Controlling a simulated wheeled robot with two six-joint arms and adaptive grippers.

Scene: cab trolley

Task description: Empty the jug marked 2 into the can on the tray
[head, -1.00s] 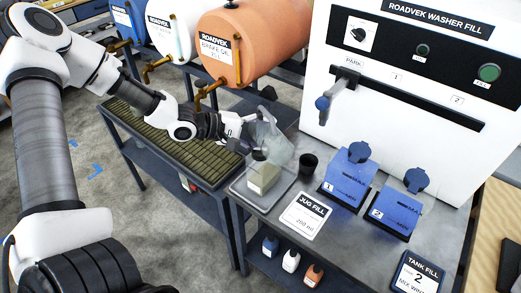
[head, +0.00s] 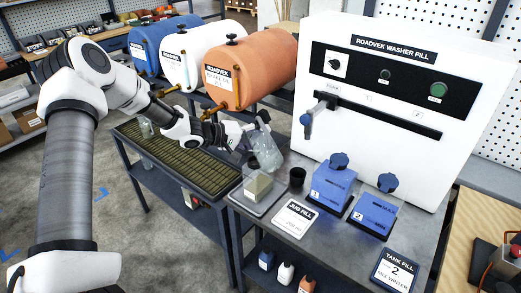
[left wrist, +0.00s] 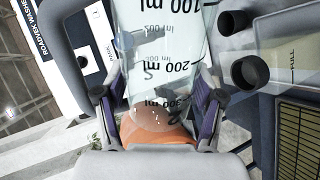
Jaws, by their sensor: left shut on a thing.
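My left gripper (head: 245,137) is shut on a clear jug (head: 265,150), which also shows between its fingers (left wrist: 158,108) in the left wrist view (left wrist: 165,50). The jug has black millilitre marks; a dark figure low on it may be a 2, not certain. In the head view it is tilted, beside and above the can (head: 258,187). The can is see-through with pale yellowish contents and a dark round opening, and stands on a tray (head: 274,203). I see no stream between them; how much the jug holds is unclear. My right gripper is out of view.
A black cup (head: 297,178) stands right of the can. Another clear jug (head: 147,128) stands at the grating's left end.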

